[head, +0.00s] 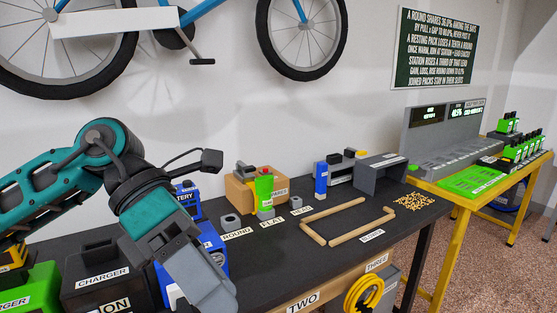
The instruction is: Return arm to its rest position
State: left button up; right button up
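My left arm (60,190) comes in from the left in the head view, teal and dark grey, bent at a raised joint. Its forearm points down toward the front of the black bench (340,205). My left gripper (210,294) is grey and hangs in front of blue battery units, hiding part of them. Whether its fingers are apart or together cannot be made out, and no held thing shows. My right gripper is not in view.
Black chargers (98,277) and a blue battery unit (217,248) stand close around the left gripper. A cardboard box (240,194) and a wooden frame (345,236) are farther right. A yellow-framed table (463,199) stands beyond. A bicycle (190,28) is on the wall.

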pick_arm(q)
jog(key=w+d+r+n+h, duration=0.2)
jog(key=d+n+h, duration=0.55)
jog(key=h, duration=0.45)
jog(key=w+a+f+n+t+y, duration=0.35)
jog(key=w+f+n+t, duration=0.2)
jog(key=n+t, duration=0.65)
jog(key=w+a+f+n+t+y, duration=0.35)
jog(key=f+n+t, duration=0.35)
jog(key=n+t, duration=0.55)
jog(key=s+a+f+n+g+y, duration=0.2)
jog(key=a+f+n+y, duration=0.2)
jog(key=f+n, duration=0.3)
jog(key=s+a+f+n+g+y, duration=0.2)
jog(key=a+f+n+y, duration=0.15)
jog(key=f, duration=0.65)
jog(key=s+a+f+n+g+y, duration=0.4)
jog(key=s+f, duration=0.6)
jog(key=f, duration=0.1)
jog(key=shift+f, duration=0.35)
